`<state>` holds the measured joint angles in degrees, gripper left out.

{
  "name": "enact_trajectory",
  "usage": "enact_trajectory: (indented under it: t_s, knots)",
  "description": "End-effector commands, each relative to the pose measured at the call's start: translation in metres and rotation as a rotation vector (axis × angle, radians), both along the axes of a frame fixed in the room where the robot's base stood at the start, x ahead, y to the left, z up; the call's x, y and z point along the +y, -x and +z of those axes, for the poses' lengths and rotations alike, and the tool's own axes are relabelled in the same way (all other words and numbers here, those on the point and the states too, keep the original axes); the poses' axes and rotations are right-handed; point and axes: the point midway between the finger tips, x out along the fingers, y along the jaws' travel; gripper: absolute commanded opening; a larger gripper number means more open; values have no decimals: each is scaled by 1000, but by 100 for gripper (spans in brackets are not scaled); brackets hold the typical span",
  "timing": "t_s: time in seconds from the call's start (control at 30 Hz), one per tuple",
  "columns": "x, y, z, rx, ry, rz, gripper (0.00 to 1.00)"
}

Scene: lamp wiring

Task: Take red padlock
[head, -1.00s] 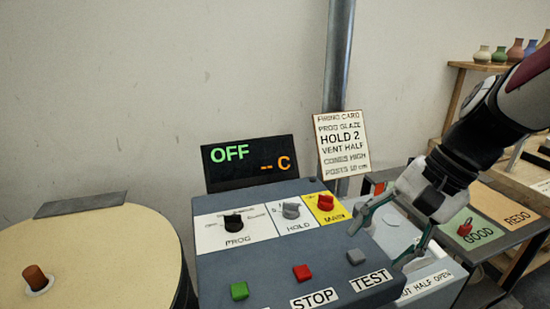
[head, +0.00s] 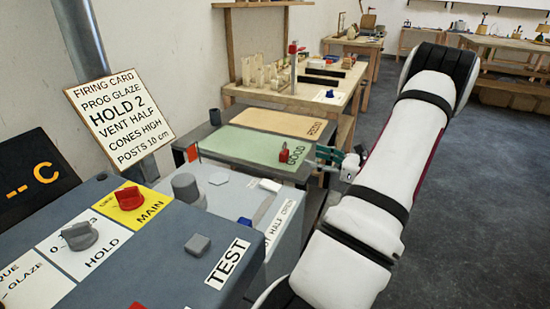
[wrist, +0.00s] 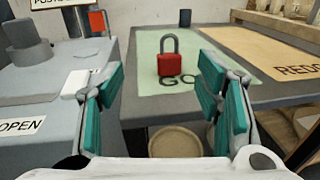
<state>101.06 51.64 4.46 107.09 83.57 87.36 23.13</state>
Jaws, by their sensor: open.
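The red padlock (head: 284,155) stands upright with its grey shackle up, on the green GOOD area (head: 245,147) of the side table. In the wrist view the padlock (wrist: 171,62) is ahead of my gripper, centred between the fingers and apart from them. My gripper (head: 325,163) is open and empty, at the right of the padlock in the head view. Its two teal-padded fingers (wrist: 165,90) show spread wide in the wrist view.
The grey control panel (head: 170,255) with knobs and labels fills the lower left. The orange REDO area (head: 285,120) lies behind the green one. A dark cup (head: 215,116) stands at the table's left corner. A round pale container (wrist: 175,141) is below the table edge.

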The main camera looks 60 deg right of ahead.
Motion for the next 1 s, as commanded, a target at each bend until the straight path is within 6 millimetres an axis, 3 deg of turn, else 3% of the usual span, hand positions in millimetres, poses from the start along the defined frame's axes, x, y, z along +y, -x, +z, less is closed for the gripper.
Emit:
enact_trajectory:
  t_s: [0.07, 0.17, 0.5, 0.87, 1.0]
  knots:
    - [-9, 10, -8, -19, -17, -39, 59]
    - [-13, 7, -10, -29, -24, -55, 59]
    - [-19, -53, -10, -26, -23, -53, 59]
    - [-20, -78, -10, -25, -23, -54, 59]
    - [-20, -96, -10, -26, -23, -51, 59]
